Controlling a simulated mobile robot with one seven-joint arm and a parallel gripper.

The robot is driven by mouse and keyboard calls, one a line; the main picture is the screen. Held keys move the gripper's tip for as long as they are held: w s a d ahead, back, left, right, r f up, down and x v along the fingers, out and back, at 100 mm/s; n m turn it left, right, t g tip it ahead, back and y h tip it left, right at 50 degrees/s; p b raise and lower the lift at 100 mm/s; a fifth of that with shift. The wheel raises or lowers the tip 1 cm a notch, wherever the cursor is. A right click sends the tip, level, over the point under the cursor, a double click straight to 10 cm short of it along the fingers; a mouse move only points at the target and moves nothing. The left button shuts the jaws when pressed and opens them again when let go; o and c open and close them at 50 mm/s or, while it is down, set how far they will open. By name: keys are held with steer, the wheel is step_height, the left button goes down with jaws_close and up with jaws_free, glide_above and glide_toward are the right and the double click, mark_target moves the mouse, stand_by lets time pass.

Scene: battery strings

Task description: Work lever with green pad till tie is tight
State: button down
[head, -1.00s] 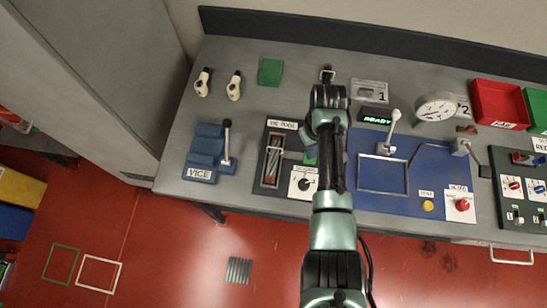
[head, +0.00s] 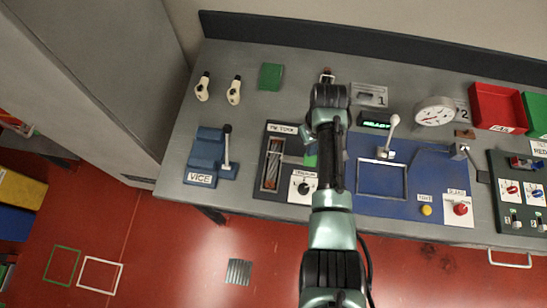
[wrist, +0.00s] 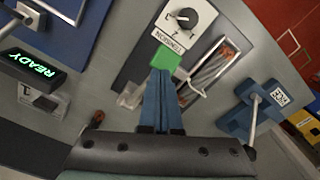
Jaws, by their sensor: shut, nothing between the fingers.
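The tie tool (head: 278,198) is a dark panel on the bench with a label, a framed slot holding a copper-coloured bundle (head: 271,165), and a tension dial (head: 303,187). The green pad (wrist: 166,58) lies just beyond my fingertips in the wrist view, between the dial and the slot. In the head view the green pad (head: 311,160) shows beside my arm, which partly hides it. My gripper (wrist: 161,73) is shut and empty, its blue fingers pointing at the pad. I cannot tell whether they touch it. The tie itself is not clear.
A blue vice (head: 207,158) with an upright handle stands left of the tool. A blue panel (head: 400,202) with a lever and buttons is to the right. A lit display (head: 376,124) and a gauge (head: 434,111) stand behind.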

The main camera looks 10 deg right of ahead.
step_height(320, 180, up, 2)
steer(key=shift+s+r+p, duration=0.1)
steer(key=shift+s+p, duration=0.05)
steer(key=shift+p, duration=0.5)
steer(key=r+p, duration=0.4)
steer(key=r, duration=0.1)
steer(key=shift+w, duration=0.3)
steer(key=shift+f, duration=0.1)
